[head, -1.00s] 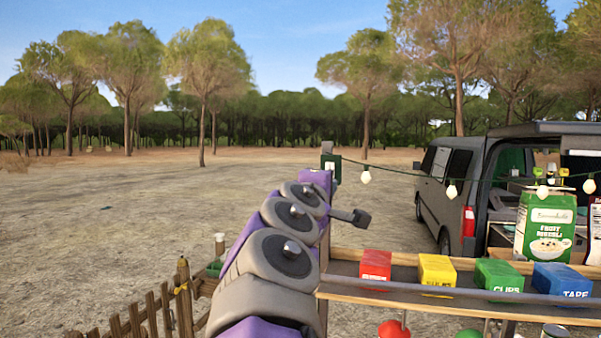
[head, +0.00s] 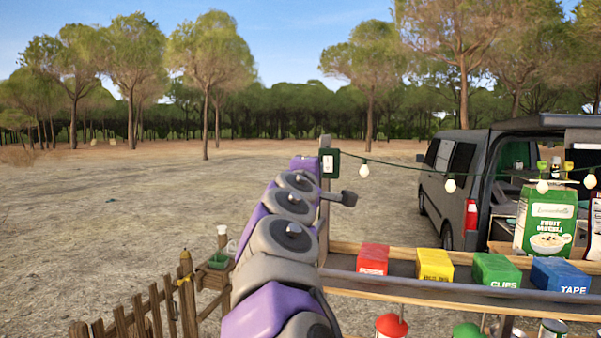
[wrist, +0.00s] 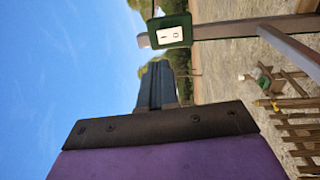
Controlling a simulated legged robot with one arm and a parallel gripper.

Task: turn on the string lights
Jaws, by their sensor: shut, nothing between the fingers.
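The green switch box (head: 328,163) with a white rocker plate is fixed to the top of a wooden post in the head view. In the wrist view the switch box (wrist: 172,32) is turned sideways, with marks on its white rocker. The string lights (head: 450,186) hang on a dark wire running right from the box toward the van; I cannot tell whether the bulbs are lit. My gripper (wrist: 158,68) is shut and empty in the wrist view, its fingertips apart from the box and below it in the picture.
A shelf on the right holds red (head: 373,259), yellow (head: 435,264), green (head: 496,269) and blue (head: 560,275) boxes and a muesli carton (head: 545,222). A wooden fence (head: 150,310) stands at lower left. The grey van (head: 470,185) is behind.

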